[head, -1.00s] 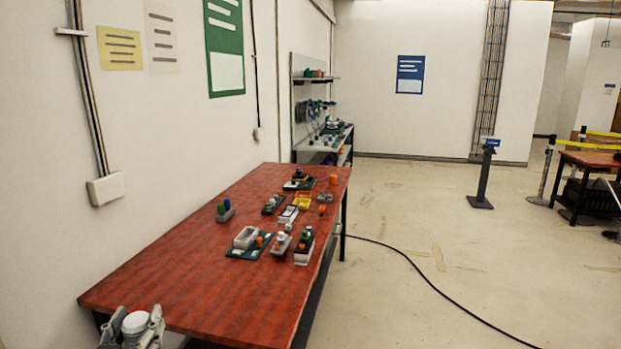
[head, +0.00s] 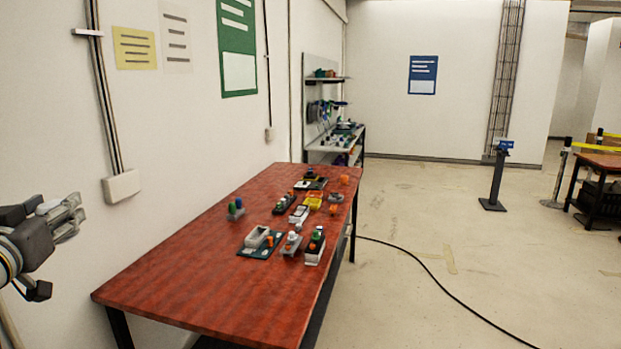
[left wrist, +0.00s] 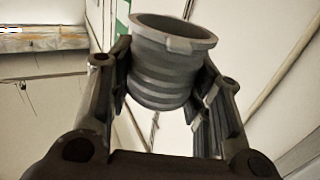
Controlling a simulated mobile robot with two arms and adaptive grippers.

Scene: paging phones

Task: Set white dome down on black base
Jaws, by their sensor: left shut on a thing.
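My left gripper (head: 68,215) is at the left edge of the head view, raised in front of the wall and to the left of the table. In the left wrist view the gripper (left wrist: 165,95) is shut on the white dome (left wrist: 165,72). The dome looks like a grey, ribbed, round piece with an open rim facing up in that view. In the head view I cannot make the dome out clearly between the fingers. Small dark bases stand on the table, one of them a black one (head: 284,206); I cannot tell which is the black base. My right gripper is not in view.
The red-brown table (head: 190,285) is bare in its near part. Its far part holds a grey tray on a dark plate (head: 258,238), a yellow tray (head: 314,203) and several small coloured parts. A shelf bench (head: 333,140) stands behind. A cable lies on the floor at right.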

